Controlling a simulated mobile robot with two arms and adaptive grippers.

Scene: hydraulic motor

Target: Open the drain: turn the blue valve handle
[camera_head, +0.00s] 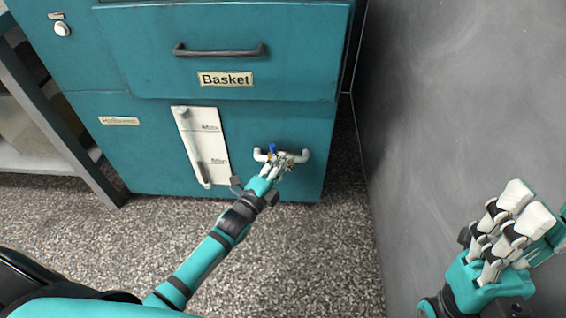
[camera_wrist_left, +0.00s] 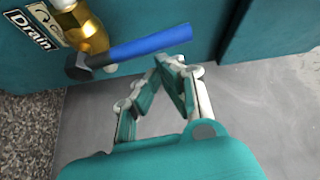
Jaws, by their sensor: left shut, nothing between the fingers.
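The blue valve handle (camera_wrist_left: 150,46) runs across the upper middle of the left wrist view, joined by a dark clamp to a brass valve (camera_wrist_left: 88,35). A "Drain" label (camera_wrist_left: 33,38) is beside it. In the head view the blue handle (camera_head: 272,149) shows small on the white drain pipe (camera_head: 300,156), low on the teal cabinet. My left gripper (camera_head: 280,163) is right at the valve, partly covering it. In the wrist view its fingertips (camera_wrist_left: 170,62) meet with nothing between them, close to the handle's underside; contact is unclear. My right gripper (camera_head: 525,208) is far from the valve; its opening is unclear.
The teal cabinet has a "Basket" drawer with a dark handle (camera_head: 220,50). A white Max/Min level gauge (camera_head: 200,147) is left of the valve. A dark grey wall (camera_head: 450,110) stands close on the right. A shelf (camera_head: 40,150) is at the left; speckled floor is open in front.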

